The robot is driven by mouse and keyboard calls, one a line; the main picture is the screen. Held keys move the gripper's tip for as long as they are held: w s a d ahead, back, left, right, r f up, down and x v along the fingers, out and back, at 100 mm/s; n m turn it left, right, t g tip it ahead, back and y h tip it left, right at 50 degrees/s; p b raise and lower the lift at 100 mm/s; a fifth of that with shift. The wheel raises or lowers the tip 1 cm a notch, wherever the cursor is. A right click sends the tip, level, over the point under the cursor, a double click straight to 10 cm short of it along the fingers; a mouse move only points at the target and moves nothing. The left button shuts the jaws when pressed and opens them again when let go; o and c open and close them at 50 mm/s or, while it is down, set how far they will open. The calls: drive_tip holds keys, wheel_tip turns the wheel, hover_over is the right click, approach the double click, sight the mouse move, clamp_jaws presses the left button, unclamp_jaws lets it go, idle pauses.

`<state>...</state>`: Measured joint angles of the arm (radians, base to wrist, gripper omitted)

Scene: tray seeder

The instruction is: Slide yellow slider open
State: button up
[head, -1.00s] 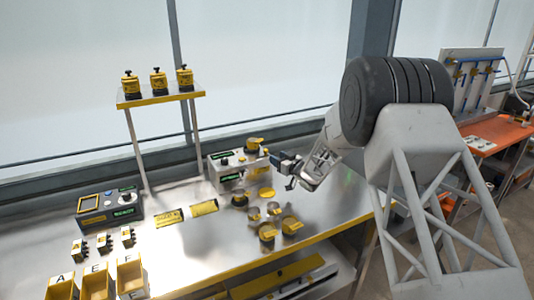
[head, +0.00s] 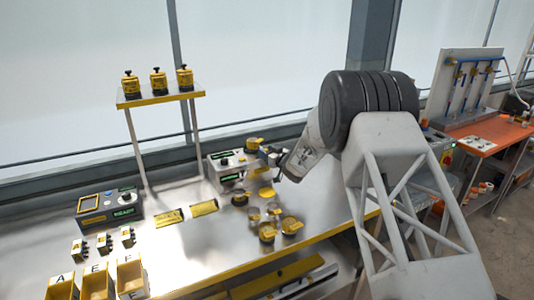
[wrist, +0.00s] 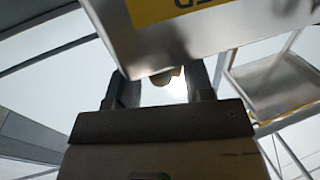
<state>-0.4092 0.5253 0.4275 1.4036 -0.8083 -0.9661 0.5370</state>
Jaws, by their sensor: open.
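The seeder device (head: 228,176) is a pale box with green displays, standing on the bench at the middle of the head view. Yellow-topped parts (head: 253,142) are at its right side; I cannot tell which piece is the yellow slider. My gripper (head: 266,157) is just right of these parts. In the wrist view its two dark fingers (wrist: 163,88) are apart, with a small rounded beige piece (wrist: 167,76) seen between them. A grey metal housing with a yellow label (wrist: 175,12) fills the top of that view, very near the fingers. Contact cannot be told.
Yellow-lidded round containers (head: 267,231) stand on the bench in front of the device. A control box (head: 110,205) and lettered yellow bins (head: 131,275) are at left. A raised shelf (head: 160,97) bears yellow pots. The bench's middle front is clear.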

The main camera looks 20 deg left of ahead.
sight(259, 159)
clamp_jaws()
drive_tip(key=shift+s+a, duration=1.4)
unclamp_jaws()
drive_tip(key=shift+d, duration=0.1)
drive_tip(key=v, duration=0.7)
drive_tip(key=shift+s+d, duration=0.2)
